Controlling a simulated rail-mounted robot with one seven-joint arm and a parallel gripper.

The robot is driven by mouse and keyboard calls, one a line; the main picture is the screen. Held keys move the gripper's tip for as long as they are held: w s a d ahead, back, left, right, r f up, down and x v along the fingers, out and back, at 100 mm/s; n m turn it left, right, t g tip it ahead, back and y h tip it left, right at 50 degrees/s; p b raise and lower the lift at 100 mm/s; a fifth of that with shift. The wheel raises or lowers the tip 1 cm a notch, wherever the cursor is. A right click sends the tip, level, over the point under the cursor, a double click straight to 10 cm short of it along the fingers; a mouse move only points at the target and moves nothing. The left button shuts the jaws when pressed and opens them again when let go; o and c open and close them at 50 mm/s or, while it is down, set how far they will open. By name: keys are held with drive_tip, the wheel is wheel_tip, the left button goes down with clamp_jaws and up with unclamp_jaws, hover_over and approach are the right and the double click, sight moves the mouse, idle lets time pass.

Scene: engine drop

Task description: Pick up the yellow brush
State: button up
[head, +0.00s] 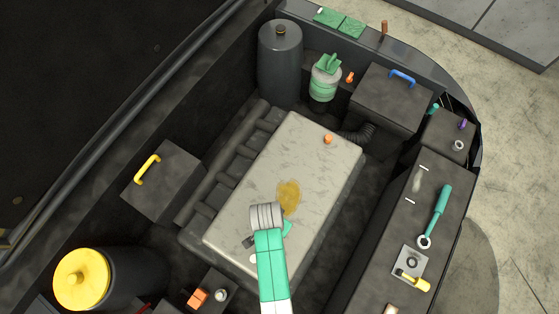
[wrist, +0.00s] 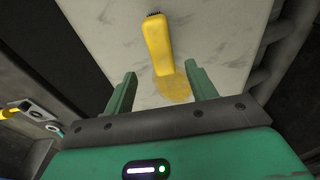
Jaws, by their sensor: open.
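The yellow brush (wrist: 157,44) lies on the pale engine cover (head: 325,165) in the wrist view, its dark bristles at the top edge of the picture. A yellow-brown stain (wrist: 174,88) is by its handle end. My gripper (wrist: 161,82) is open and empty above the cover. Its two green fingers are spread wide, with the stain between them and the brush lying ahead of the tips, roughly in line with the gap. In the head view my arm covers the place of the brush, but the stain (head: 289,196) shows.
An orange knob (head: 328,139) stands on the cover's far part. A yellow-handled tool (head: 413,281) lies on a small plate at right, near a teal wrench (head: 437,215). A yellow-lidded cylinder (head: 81,279) and boxes with yellow (head: 147,170) and blue (head: 402,78) handles surround the cover.

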drive_tip(key=shift+s+a+f, duration=0.15)
drive_tip(key=shift+s+f, duration=0.15)
drive_tip(key=shift+f, duration=0.05)
drive_tip(key=f, duration=0.5)
drive_tip(key=f+b, duration=0.1)
drive_tip(key=f, duration=0.1)
drive_tip(key=shift+w+f, duration=0.15)
drive_tip(key=shift+w, duration=0.2)
drive_tip(key=shift+c, duration=0.3)
drive_tip(key=c, duration=1)
